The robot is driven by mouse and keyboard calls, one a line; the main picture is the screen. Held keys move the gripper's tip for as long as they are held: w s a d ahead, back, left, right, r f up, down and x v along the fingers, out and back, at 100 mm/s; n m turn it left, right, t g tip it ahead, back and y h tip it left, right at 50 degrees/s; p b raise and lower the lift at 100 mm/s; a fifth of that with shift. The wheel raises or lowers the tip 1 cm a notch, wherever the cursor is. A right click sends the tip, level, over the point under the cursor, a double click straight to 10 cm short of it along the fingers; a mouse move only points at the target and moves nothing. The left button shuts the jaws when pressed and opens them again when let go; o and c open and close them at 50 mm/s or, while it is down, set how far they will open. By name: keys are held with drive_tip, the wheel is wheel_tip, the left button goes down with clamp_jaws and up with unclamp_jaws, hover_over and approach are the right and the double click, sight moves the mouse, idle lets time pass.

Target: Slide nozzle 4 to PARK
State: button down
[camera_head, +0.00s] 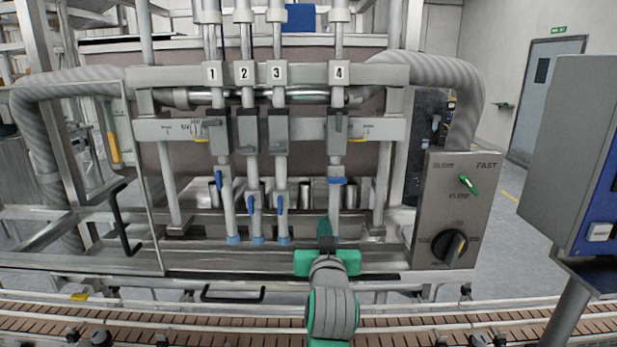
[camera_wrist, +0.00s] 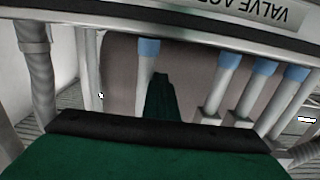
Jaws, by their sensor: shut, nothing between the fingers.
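Nozzle 4 (camera_head: 337,150) is the rightmost vertical tube in the head view, apart from the others, under the "4" plate (camera_head: 339,73). Its blue valve handle (camera_head: 337,181) lies crosswise. Its clamp block (camera_head: 337,132) sits on the grey slotted rail (camera_head: 305,128), near the rail's right part. My green gripper (camera_head: 325,232) is shut and empty, in front of nozzle 4's lower end, which it partly hides. In the upside-down wrist view the gripper (camera_wrist: 160,95) shows close to the leftmost blue-tipped tube (camera_wrist: 149,48); I cannot tell if they touch. I cannot read PARK on the rail's small labels.
Nozzle 1 (camera_head: 224,150), nozzle 2 (camera_head: 249,150) and nozzle 3 (camera_head: 280,150) stand grouped at left, their blue handles upright. A control box (camera_head: 455,210) stands at right. A conveyor (camera_head: 200,322) runs along the front. Rail between nozzles 3 and 4 is free.

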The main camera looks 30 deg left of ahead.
drive_tip(key=shift+w+d, duration=0.2)
drive_tip(key=shift+d, duration=0.15)
drive_tip(key=shift+s+a, duration=0.1)
drive_tip(key=shift+a, duration=0.05)
drive_tip(key=a+v, duration=0.1)
drive_tip(key=v, duration=0.7)
drive_tip(key=shift+s, duration=0.35)
idle(0.5)
drive_tip(key=shift+a, duration=0.1)
